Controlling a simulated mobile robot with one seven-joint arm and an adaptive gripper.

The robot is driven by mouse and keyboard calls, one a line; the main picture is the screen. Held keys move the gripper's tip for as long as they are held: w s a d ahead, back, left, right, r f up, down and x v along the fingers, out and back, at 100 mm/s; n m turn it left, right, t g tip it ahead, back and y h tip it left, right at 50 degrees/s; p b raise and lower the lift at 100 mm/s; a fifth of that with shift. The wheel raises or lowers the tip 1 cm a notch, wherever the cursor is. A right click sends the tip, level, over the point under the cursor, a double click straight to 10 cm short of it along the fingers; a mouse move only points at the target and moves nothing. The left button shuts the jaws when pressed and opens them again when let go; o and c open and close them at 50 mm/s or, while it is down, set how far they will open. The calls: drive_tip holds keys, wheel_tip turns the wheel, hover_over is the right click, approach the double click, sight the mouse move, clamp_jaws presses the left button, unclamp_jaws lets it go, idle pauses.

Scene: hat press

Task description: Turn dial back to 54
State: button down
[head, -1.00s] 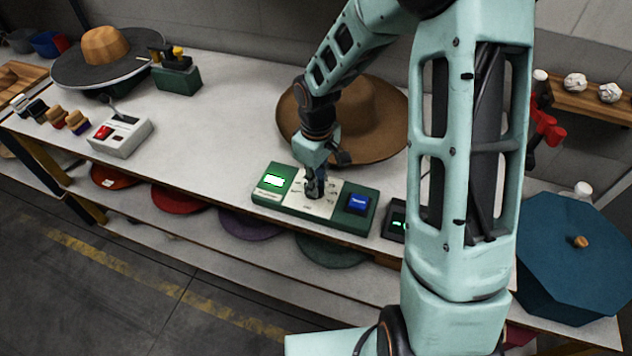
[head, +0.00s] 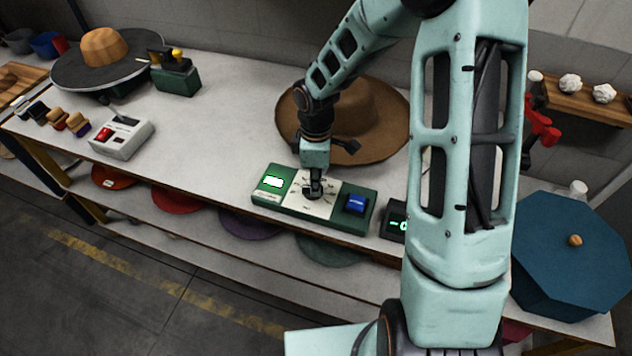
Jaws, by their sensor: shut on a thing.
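A green control box (head: 345,223) lies on the white bench, with a lit display (head: 273,181) at its left, a white dial plate (head: 298,205) in the middle and a blue button (head: 356,204) at its right. The display's number is too small to read. My gripper (head: 315,192) points down at the middle of the dial plate and is shut on the dial's knob. The gripper hides the knob itself, and the dial's setting cannot be read.
A brown hat (head: 375,115) lies close behind my gripper. A dark box with green digits (head: 395,222) stands right of the control box, partly behind my arm. A white box with a red switch (head: 122,138) stands to the left. The bench between is clear.

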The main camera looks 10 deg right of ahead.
drive_tip(key=shift+w, duration=0.1)
drive_tip(key=c, duration=1.9)
unclamp_jaws()
drive_tip(key=shift+c, duration=0.2)
drive_tip(key=shift+r, duration=0.1)
wheel_tip(320, 180, up, 12)
